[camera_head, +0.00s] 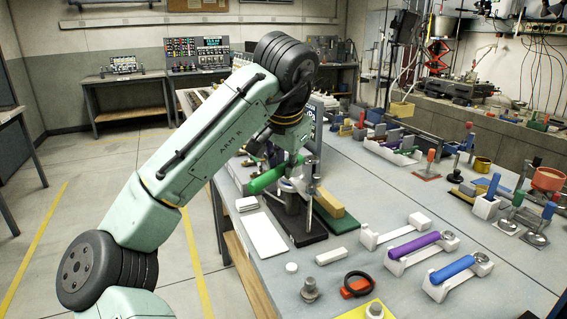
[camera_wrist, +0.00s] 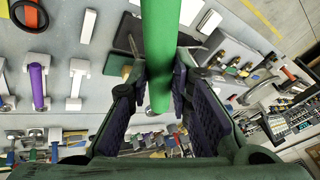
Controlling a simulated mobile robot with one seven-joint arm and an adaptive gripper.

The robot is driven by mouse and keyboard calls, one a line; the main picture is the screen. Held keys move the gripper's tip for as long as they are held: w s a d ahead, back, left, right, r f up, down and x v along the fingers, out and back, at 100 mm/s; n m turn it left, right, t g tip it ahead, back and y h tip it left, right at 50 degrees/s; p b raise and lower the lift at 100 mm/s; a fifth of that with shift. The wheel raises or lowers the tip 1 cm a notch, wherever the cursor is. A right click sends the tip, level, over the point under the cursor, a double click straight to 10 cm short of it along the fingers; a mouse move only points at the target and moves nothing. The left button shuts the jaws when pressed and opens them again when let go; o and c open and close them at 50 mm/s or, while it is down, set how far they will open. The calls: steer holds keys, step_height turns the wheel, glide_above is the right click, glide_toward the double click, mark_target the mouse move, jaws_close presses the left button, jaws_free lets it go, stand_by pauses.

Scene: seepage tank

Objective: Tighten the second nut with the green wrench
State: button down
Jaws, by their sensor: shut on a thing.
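The green wrench (camera_head: 264,179) is held at the seepage tank assembly, and its thick green handle (camera_wrist: 161,45) runs through the middle of the wrist view. My gripper (camera_wrist: 162,95) is shut on this handle, with a dark ribbed finger on each side. The tank assembly has a dark base (camera_head: 309,238) and upright metal rods (camera_head: 309,206). The wrench's left end sticks out over the table's left side. The wrench head and the nuts are too small or hidden behind my arm, so I cannot tell whether they touch.
An empty white holder (camera_head: 394,232) stands right of the assembly, beside holders with a purple wrench (camera_head: 412,246) and a blue wrench (camera_head: 452,269). Many small tools crowd the back right.

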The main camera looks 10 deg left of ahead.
step_height(320, 180, down, 6)
steer(key=b, duration=0.3)
steer(key=shift+r+b, duration=0.15)
steer(key=shift+b, duration=0.15)
steer(key=shift+p, duration=0.65)
stand_by(0.8)
steer(key=shift+f+b, duration=0.5)
steer(key=shift+f, duration=0.6)
steer(key=shift+w+a, duration=0.1)
stand_by(0.4)
steer(key=shift+w+a+m+h, duration=0.35)
steer(key=shift+a+m+h, duration=0.15)
steer(key=shift+a+m, duration=0.25)
steer(key=shift+w+a+m, duration=0.3)
steer(key=shift+a+m, duration=0.05)
steer(key=shift+m, duration=0.1)
steer(key=shift+w+a+m+h, duration=0.8)
steer(key=shift+w+a+m, duration=0.2)
steer(key=shift+m, duration=0.3)
stand_by(1.6)
